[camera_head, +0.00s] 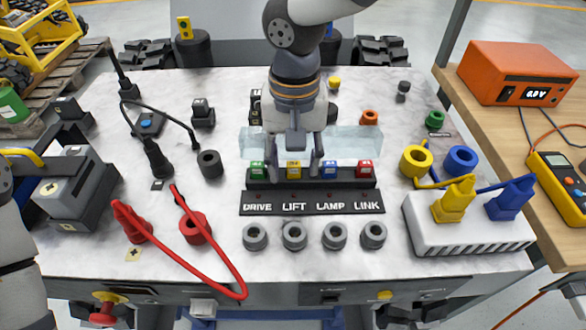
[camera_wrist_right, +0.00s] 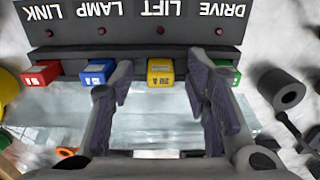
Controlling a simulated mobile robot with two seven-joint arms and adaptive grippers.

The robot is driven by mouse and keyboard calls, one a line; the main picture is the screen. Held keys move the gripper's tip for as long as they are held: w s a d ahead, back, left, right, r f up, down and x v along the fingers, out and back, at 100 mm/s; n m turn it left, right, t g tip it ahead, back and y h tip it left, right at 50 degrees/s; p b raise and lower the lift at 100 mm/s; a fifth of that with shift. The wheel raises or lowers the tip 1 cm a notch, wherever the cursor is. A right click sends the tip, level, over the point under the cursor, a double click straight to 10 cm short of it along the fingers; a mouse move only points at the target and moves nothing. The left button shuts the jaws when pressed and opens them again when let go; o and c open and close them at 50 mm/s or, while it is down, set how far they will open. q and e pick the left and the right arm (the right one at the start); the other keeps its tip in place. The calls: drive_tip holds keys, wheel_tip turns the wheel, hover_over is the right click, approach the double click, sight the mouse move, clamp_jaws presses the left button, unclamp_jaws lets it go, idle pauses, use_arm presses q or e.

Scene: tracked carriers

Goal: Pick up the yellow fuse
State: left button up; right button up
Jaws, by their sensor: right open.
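The yellow fuse (camera_head: 294,170) stands in the dark fuse block (camera_head: 362,183), in the slot above the LIFT label. In the right wrist view the yellow fuse (camera_wrist_right: 160,72) shows between the two spread fingers of my right gripper (camera_wrist_right: 160,84). My right gripper (camera_head: 294,160) comes down from the back over the block, open and empty, with one finger on each side of the yellow fuse. I see a gap on both sides of it. My left arm shows only at the left edge; its gripper is out of view.
A green fuse (camera_head: 257,169), a blue fuse (camera_wrist_right: 99,74) and a red fuse (camera_head: 365,168) share the block. A clear panel (camera_head: 358,143) lies behind it. Several grey rings (camera_head: 294,236) stand in front. A white box (camera_head: 470,236) with plugs is at right.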

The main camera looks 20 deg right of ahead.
drive_tip(key=shift+f, duration=0.15)
clamp_jaws()
